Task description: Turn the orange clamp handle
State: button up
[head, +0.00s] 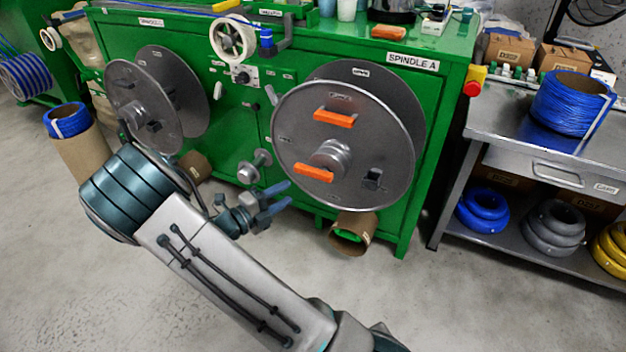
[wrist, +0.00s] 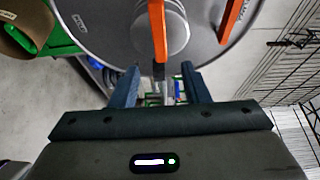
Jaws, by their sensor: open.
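Two orange clamp handles sit on the front of the grey round flange of Spindle A (head: 385,150). The upper handle (head: 335,118) and the lower handle (head: 313,172) both lie nearly level in the head view. My gripper (head: 287,195) is open and empty, just below and left of the lower handle's left end. In the wrist view, one orange handle (wrist: 157,25) points down toward the gap between my open fingers (wrist: 160,72), its dark end lined up with that gap. I cannot tell whether this end is between the fingers. The other handle (wrist: 232,15) is to the right.
The green machine (head: 235,150) carries a second grey reel (head: 150,100) at left. A cardboard tube (head: 353,232) lies below Spindle A. A metal cart (head: 540,135) with cable coils stands at right. The grey floor (head: 430,305) in front is clear.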

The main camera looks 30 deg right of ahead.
aim_at(315, 176)
jog(key=b+x, duration=0.2)
jog(key=x, duration=0.9)
grip_shut()
jog(key=shift+a, duration=0.1)
